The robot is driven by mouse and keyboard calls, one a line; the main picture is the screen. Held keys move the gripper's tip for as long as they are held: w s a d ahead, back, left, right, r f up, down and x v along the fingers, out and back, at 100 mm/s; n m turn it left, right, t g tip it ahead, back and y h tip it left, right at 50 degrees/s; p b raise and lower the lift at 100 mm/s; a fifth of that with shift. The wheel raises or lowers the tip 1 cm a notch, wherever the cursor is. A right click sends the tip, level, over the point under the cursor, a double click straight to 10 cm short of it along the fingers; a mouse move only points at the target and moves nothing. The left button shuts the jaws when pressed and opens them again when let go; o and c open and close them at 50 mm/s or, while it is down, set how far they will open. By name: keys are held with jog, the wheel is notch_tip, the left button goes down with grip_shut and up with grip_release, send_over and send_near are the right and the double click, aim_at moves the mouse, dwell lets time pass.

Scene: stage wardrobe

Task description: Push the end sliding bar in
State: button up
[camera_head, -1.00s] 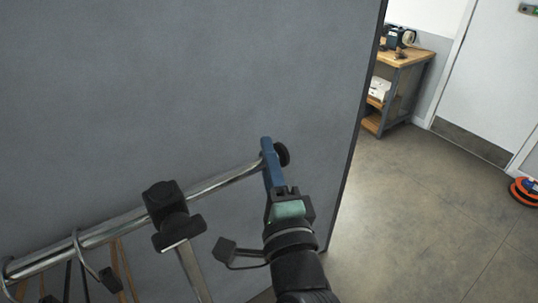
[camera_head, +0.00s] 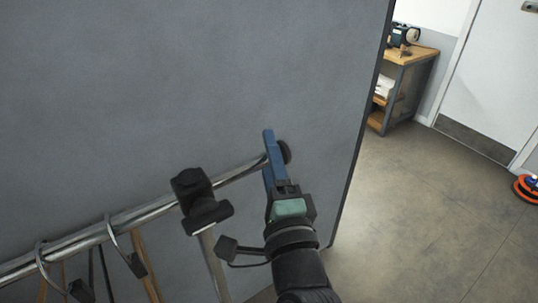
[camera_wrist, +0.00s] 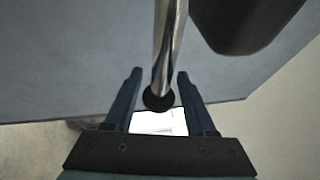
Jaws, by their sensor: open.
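The end sliding bar (camera_head: 246,170) is a thin chrome tube coming out of the thicker rail (camera_head: 130,220) at a black clamp (camera_head: 192,187). Its black end cap (camera_head: 285,152) shows just right of my blue fingers in the head view. My gripper (camera_head: 268,142) is open at the bar's outer end. In the wrist view, the bar (camera_wrist: 167,45) runs down between the two fingertips of my gripper (camera_wrist: 158,76), and the round end cap (camera_wrist: 158,98) sits between the fingers near the palm, with gaps at both sides. Whether the cap touches the palm cannot be told.
Hangers (camera_head: 125,247) hook over the rail at the lower left. A large grey panel (camera_head: 180,80) stands right behind the rail. Open floor (camera_head: 420,220) lies to the right, with a wooden shelf unit (camera_head: 400,80) and a white door (camera_head: 495,90) beyond.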

jog(key=b+v, duration=0.4)
jog(key=v, duration=0.9)
jog(key=shift+w, duration=0.15)
